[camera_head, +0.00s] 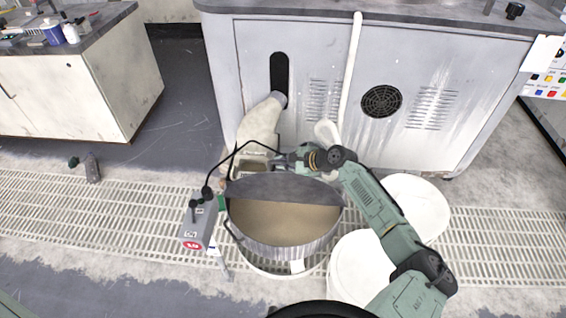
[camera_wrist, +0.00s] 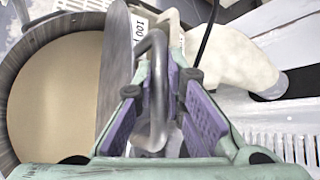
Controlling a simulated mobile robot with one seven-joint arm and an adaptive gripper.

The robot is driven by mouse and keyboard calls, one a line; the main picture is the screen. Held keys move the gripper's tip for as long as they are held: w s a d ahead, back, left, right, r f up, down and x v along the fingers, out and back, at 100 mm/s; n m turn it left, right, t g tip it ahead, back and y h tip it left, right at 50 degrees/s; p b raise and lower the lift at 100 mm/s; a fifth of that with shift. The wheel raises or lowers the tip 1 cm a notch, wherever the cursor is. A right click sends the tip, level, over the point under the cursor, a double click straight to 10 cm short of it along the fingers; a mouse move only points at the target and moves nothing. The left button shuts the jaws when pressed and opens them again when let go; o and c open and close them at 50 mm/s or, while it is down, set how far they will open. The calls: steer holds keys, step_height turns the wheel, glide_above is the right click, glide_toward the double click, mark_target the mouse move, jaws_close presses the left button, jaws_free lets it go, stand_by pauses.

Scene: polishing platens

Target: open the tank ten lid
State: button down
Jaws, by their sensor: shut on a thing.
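The round metal tank (camera_head: 290,250) stands on the floor grating and holds tan liquid. Its dark lid (camera_head: 285,187) is tilted up along the far side, so much of the liquid shows. In the wrist view the lid (camera_wrist: 117,62) stands nearly edge-on beside the open tank (camera_wrist: 18,62). My gripper (camera_head: 284,161) is behind the raised lid. In the wrist view my gripper (camera_wrist: 160,85) has its purple-padded fingers around the bent metal lid handle (camera_wrist: 157,75) and is shut on it.
A grey control box (camera_head: 196,222) with a red label stands left of the tank. A pale duct (camera_head: 262,122) runs from the cabinet (camera_head: 310,60) behind. White round lids or drums (camera_head: 420,205) stand on the right. The grating at left is mostly clear.

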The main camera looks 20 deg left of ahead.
steer(key=c, duration=1.7)
jaws_free()
steer(key=shift+f, duration=0.1)
steer(key=shift+o, duration=0.2)
steer(key=v, duration=1.2)
